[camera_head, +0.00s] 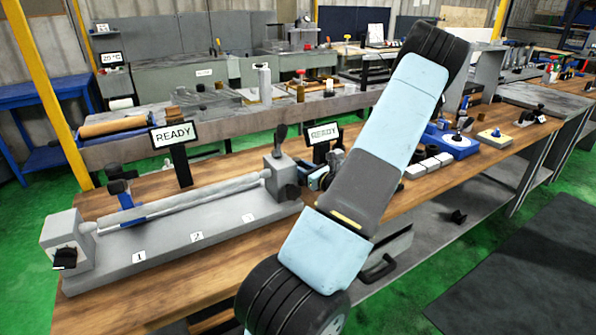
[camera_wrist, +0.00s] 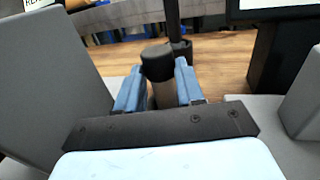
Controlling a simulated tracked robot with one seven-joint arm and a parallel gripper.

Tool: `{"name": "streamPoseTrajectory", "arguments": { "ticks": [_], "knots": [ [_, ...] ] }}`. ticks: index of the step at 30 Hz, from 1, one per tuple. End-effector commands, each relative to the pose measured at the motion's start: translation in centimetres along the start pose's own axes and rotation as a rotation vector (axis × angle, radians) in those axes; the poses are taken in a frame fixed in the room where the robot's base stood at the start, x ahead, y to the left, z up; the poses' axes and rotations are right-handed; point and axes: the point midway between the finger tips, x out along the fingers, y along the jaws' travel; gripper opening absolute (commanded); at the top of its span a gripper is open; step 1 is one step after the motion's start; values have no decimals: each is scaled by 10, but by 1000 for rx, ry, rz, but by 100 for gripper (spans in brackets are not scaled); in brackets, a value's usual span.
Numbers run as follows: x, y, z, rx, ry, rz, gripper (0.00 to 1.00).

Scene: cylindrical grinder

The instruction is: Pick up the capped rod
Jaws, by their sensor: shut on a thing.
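In the head view my gripper (camera_head: 318,178) is partly hidden by my arm, just right of the grey fixture's end block (camera_head: 283,178). I cannot make out the rod there.
A long grey fixture (camera_head: 190,237) carries a horizontal bar on the wooden bench (camera_head: 110,312). Two READY signs (camera_head: 173,135) (camera_head: 324,133) stand on dark posts nearby. White blocks (camera_head: 429,166) and a blue device (camera_head: 452,143) lie to the right.

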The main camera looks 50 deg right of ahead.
Motion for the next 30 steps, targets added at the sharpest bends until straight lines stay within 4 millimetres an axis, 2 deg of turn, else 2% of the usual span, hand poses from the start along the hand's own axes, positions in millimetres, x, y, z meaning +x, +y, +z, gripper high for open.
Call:
{"name": "streamPoseTrajectory", "arguments": {
  "ticks": [2,9,23,30],
  "knots": [
    [0,0,0,0,0,0,23],
    [0,0,0,0,0,-1,0],
    [0,0,1,-1,-1,0,0],
    [0,0,15,-5,-2,1,0]
  ]
}}
